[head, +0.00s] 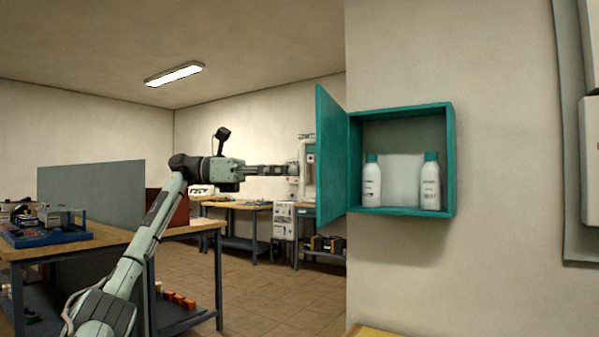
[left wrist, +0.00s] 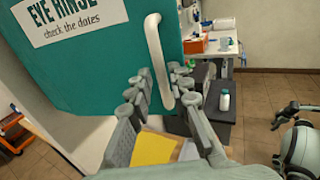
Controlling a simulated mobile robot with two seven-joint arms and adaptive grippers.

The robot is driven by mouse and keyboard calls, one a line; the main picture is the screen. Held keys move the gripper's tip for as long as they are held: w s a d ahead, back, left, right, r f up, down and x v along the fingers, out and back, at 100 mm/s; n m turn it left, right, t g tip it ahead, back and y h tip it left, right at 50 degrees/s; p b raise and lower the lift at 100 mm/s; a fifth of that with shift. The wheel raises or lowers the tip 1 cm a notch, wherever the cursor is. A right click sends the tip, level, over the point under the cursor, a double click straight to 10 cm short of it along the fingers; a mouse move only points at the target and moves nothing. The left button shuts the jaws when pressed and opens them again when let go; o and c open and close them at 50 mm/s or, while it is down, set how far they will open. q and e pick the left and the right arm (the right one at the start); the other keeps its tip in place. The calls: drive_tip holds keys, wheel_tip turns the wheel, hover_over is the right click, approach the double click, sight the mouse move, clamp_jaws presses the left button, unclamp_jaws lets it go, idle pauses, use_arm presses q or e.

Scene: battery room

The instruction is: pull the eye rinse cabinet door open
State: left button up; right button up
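The teal eye rinse cabinet (head: 450,160) hangs on the wall, with two white green-capped bottles, a left one (head: 372,185) and a right one (head: 430,185), inside. Its door (head: 331,160) stands swung wide open to the left. In the left wrist view the door's outer face (left wrist: 90,75) carries an "EYE RINSE check the dates" label (left wrist: 70,18) and a white bar handle (left wrist: 155,45). My left gripper (head: 296,170) is at the outer side of the door.
A yellow surface (head: 372,332) lies below the cabinet. A workbench (head: 100,240) with a grey panel (head: 92,194) stands at left, and more benches (head: 238,206) stand behind. Grey wall equipment (head: 590,140) is at the right edge. Tiled floor (head: 265,300) is open between.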

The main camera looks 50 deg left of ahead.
use_arm(q)
drive_tip(key=v, duration=0.9)
idle(0.3)
